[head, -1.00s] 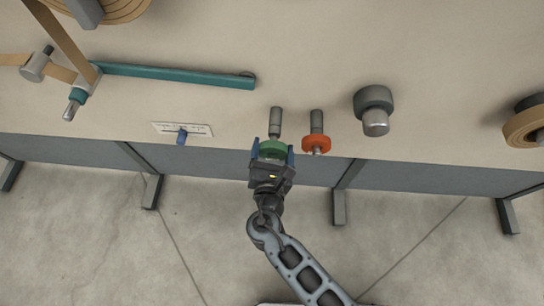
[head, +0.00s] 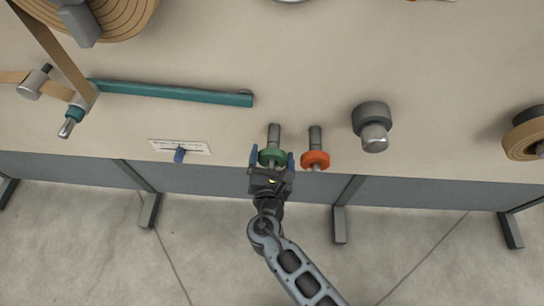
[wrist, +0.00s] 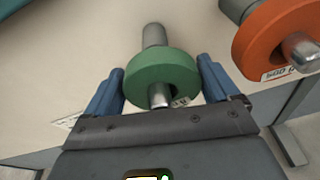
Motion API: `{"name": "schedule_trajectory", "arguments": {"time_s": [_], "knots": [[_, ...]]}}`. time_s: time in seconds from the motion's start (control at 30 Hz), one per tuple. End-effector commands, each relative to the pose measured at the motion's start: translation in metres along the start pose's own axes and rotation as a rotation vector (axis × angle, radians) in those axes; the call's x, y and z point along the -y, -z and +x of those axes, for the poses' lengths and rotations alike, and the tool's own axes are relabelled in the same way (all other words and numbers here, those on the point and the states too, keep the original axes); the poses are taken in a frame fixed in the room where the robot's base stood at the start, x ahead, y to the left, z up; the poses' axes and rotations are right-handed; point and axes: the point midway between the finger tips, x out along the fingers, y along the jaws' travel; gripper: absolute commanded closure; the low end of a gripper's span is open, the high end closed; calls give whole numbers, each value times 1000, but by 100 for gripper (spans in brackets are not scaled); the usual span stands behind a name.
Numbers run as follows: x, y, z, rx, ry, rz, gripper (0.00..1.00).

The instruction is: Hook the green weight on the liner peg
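The green ring-shaped weight (head: 272,157) is around a grey peg (head: 274,133) on the beige panel, with the peg's silver tip showing through its hole. It also shows in the wrist view (wrist: 160,68). My gripper (head: 272,160) has its blue fingers apart, one on each side of the green weight. In the wrist view (wrist: 161,80) the fingers flank its rim, with slim gaps visible. A silver peg with a teal collar (head: 69,124) sticks out at the left, by the brown strip; I cannot tell if it is the liner peg.
An orange weight (head: 315,160) hangs on a peg close right of my gripper. A silver-tipped knob (head: 374,137) and a brown roll (head: 525,140) are farther right. A teal bar (head: 175,93), a label plate and a blue lever (head: 180,155) are to the left.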

Motion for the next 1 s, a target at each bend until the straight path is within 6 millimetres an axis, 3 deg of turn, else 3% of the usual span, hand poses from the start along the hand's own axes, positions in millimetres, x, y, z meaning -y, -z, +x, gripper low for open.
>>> {"name": "schedule_trajectory", "arguments": {"time_s": [0.1,0.43,0.8,1.0], "knots": [[0,0,0,0,0,0,0],[1,1,-7,-1,0,-1,0],[0,1,-63,-1,-2,-1,0],[0,0,-77,0,-1,0,0]]}}
